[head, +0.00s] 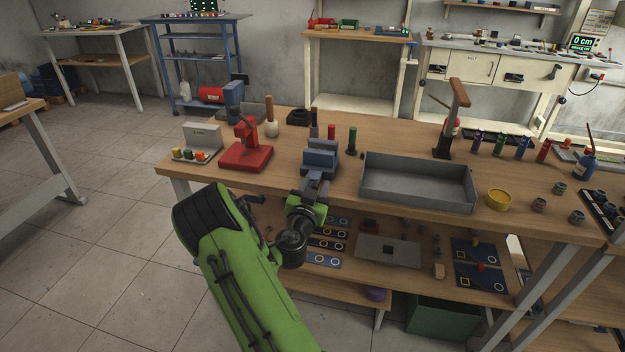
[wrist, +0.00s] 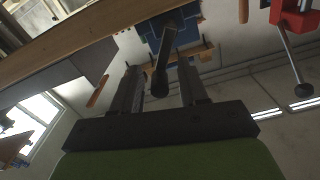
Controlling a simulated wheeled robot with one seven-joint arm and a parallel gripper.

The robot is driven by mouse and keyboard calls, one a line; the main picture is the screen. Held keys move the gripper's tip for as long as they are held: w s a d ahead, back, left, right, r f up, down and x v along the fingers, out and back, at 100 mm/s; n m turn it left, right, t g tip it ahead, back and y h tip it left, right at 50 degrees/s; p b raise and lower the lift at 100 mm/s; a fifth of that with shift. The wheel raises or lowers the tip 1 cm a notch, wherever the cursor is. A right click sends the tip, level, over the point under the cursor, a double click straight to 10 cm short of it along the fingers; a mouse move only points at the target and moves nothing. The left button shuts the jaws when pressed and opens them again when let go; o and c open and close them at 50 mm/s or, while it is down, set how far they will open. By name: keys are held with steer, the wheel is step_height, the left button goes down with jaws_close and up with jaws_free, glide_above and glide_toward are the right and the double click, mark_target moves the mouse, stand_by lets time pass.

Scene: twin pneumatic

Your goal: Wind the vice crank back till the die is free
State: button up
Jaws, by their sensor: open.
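The blue vice (head: 320,160) stands at the front edge of the wooden workbench, and it shows at the top of the wrist view (wrist: 178,34). Its dark crank (wrist: 163,62) points out toward me, with its end between my gripper's fingers. My gripper (head: 316,186) is at the front of the vice, its two dark fingers apart in the wrist view (wrist: 160,80). A gap shows between the crank and each finger, so I see no grip on it. In the head view my gripper covers the crank. I cannot make out the die in the jaws.
A red press (head: 246,152) stands left of the vice, its lever also in the wrist view (wrist: 291,55). A grey tray (head: 418,203) lies close on the right. Several cylinders stand behind the vice. A lower shelf with plates lies under the workbench (head: 225,185).

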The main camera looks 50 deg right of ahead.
steer(key=shift+s+r, duration=0.1)
jaws_close()
stand_by(0.8)
steer(key=shift+a+n, duration=0.1)
steer(key=shift+n, duration=0.3)
